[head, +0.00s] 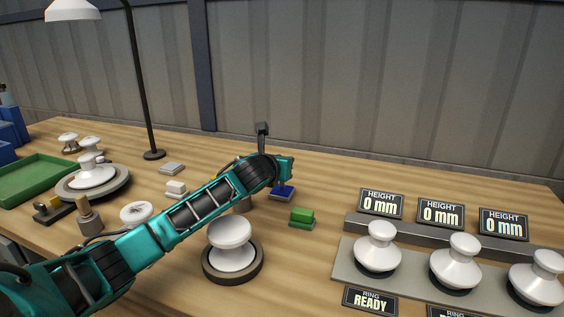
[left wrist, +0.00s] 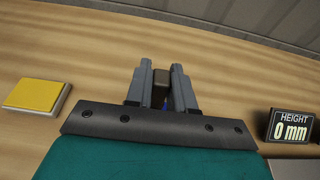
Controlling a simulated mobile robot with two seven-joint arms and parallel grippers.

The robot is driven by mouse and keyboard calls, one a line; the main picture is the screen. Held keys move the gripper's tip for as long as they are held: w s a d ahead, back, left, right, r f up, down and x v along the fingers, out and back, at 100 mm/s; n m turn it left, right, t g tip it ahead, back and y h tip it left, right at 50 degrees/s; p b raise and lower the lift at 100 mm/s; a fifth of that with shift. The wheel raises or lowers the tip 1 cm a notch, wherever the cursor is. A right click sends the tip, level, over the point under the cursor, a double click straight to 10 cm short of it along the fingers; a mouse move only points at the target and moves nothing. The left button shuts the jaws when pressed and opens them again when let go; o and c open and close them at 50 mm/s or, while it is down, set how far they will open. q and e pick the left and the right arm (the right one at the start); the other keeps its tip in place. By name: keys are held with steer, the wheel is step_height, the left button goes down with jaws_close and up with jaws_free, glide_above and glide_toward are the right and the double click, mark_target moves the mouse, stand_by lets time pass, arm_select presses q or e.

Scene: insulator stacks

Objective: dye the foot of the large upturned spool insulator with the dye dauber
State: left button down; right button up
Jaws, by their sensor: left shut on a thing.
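My left gripper (left wrist: 161,88) is shut on a brown-grey block, which looks like the handle of the dye dauber (left wrist: 161,76). A bit of blue shows just below it between the fingers. In the head view my left gripper (head: 287,172) is low over a blue pad (head: 283,193) on the table; I cannot tell whether the dauber touches it. A large white spool insulator (head: 230,232) stands upright on a round dark stand (head: 232,274) in front of my forearm, its wide end uppermost. My right gripper is not in view.
A green block (head: 302,217) lies right of the gripper. A grey plate (head: 350,267) carries several white insulators before height displays (head: 440,213). At left are a turntable (head: 70,192) with insulators, a green tray (head: 40,178) and a lamp (head: 140,90). A yellow pad (left wrist: 36,95) shows in the wrist view.

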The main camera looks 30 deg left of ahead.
arm_select(q)
steer(key=shift+r+p, duration=2.4)
steer(key=shift+p, duration=0.6)
steer(key=shift+r, duration=1.05)
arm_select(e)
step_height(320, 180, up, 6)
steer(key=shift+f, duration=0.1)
arm_select(q)
steer(key=shift+f, duration=0.1)
